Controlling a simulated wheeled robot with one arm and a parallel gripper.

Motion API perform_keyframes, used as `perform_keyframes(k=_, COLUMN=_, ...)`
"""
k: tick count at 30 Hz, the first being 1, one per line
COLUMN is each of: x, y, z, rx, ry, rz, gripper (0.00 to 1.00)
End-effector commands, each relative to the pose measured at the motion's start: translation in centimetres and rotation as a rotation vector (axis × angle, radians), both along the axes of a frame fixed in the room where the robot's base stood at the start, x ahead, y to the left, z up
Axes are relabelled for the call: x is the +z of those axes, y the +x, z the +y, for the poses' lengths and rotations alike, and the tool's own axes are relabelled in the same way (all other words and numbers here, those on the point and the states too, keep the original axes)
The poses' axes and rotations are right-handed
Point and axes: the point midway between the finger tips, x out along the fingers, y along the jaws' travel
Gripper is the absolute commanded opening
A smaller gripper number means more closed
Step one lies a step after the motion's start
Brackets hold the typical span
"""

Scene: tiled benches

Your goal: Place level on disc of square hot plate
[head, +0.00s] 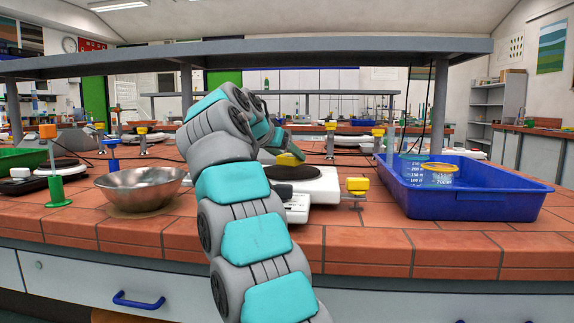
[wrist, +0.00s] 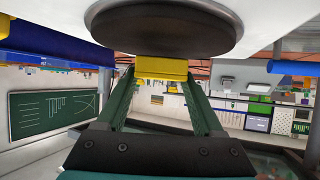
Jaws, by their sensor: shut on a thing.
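The white square hot plate (head: 318,186) with its dark round disc (head: 294,173) stands on the tiled bench behind my arm. My gripper (head: 277,150) is over the disc, shut on the yellow level (head: 289,159). In the wrist view, which appears upside down, the level (wrist: 162,68) sits between the two green fingertips (wrist: 160,76), close to the edge of the disc (wrist: 162,28). I cannot tell whether the level touches the disc. My forearm hides part of the hot plate's left side in the head view.
A blue tray (head: 480,203) holding beakers is further right. A metal bowl (head: 140,188) is on the left. A grey shelf (head: 330,47) on posts runs overhead. The front tiles are clear.

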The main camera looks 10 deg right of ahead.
Motion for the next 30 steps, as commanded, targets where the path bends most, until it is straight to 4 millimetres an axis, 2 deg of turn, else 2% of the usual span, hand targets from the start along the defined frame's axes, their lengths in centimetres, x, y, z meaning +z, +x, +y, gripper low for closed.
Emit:
perform_keyframes(k=3, x=-1.08, y=-0.06, z=0.12, rx=0.001, ry=0.0, rz=0.004, gripper=0.15)
perform_keyframes(k=17, x=-1.53, y=-0.03, z=0.06, rx=0.0, ry=0.001, rz=0.001, gripper=0.15)
perform_keyframes(k=18, x=-1.45, y=-0.02, z=0.09, rx=0.0, ry=0.001, rz=0.001, gripper=0.71)
perform_keyframes(k=25, x=-1.38, y=-0.02, z=0.08, rx=0.0, ry=0.001, rz=0.001, gripper=0.97)
perform_keyframes(k=30, x=-1.38, y=-0.03, z=0.08, rx=0.0, ry=0.0, rz=0.001, gripper=0.99)
